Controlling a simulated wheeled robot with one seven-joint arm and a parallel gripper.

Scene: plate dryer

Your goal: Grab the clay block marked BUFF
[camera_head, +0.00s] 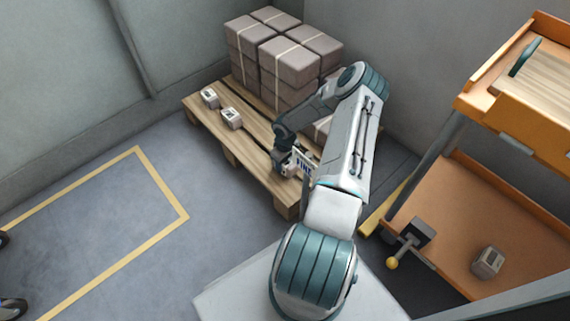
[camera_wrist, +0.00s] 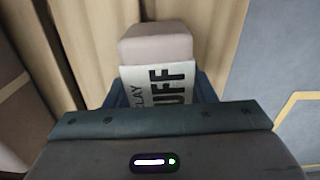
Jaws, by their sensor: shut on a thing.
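In the wrist view the BUFF clay block (camera_wrist: 155,48) is a pale block with a white label; the letters "CLAY" and "UFF" show. It lies between the jaws of my gripper (camera_wrist: 160,98), which is shut on it. In the head view my gripper (camera_head: 288,166) is low over the front right part of the wooden pallet (camera_head: 262,185), and the held block's label shows partly there. Whether the block touches the pallet is hidden. Two other small labelled blocks stand on the pallet's left side, a left one (camera_head: 209,97) and a right one (camera_head: 231,118); their labels are too small to read.
Large strapped grey blocks (camera_head: 285,60) are stacked at the back of the pallet.

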